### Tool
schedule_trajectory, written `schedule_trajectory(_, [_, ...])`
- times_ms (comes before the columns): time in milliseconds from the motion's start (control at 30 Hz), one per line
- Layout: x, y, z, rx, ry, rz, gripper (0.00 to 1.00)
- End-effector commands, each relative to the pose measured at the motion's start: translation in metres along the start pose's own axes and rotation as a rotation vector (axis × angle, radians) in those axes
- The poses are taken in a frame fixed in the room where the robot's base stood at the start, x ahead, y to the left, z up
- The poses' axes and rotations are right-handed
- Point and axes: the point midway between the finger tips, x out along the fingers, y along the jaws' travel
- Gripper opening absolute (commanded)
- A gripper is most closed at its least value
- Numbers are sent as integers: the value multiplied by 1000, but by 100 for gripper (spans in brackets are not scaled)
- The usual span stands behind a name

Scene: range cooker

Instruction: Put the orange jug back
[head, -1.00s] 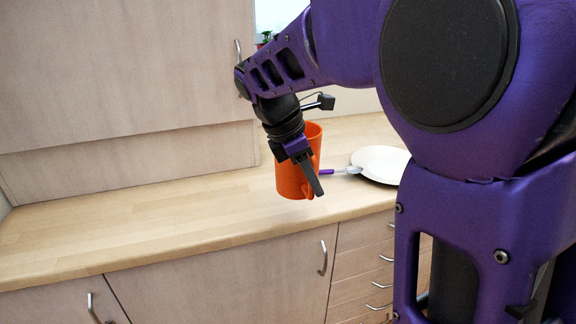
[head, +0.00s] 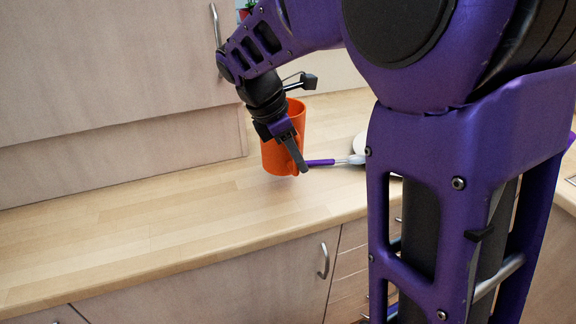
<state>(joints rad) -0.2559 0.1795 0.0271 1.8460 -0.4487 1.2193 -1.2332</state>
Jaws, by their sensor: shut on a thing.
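The orange jug (head: 274,158) is upright in the middle of the head view, in front of the wooden worktop. My gripper (head: 297,160) is shut on the jug at its near right side, where the handle seems to be. The gripper partly covers the jug's front and handle. I cannot tell whether the jug's base touches the worktop or hangs a little above it.
The wooden worktop (head: 120,225) is bare to the left. A purple-handled utensil (head: 322,162) lies right of the jug, its head by a white plate (head: 361,143) mostly hidden behind my arm. A wall cabinet (head: 100,70) stands at the back left. Drawers and doors are below.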

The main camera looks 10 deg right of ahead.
Motion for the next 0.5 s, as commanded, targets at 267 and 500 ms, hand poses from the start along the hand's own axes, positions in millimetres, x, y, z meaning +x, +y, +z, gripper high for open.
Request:
schedule_trajectory(267, [33,0,-14,0,-1,0,0])
schedule_trajectory(500, [52,0,-23,2,-1,2,0])
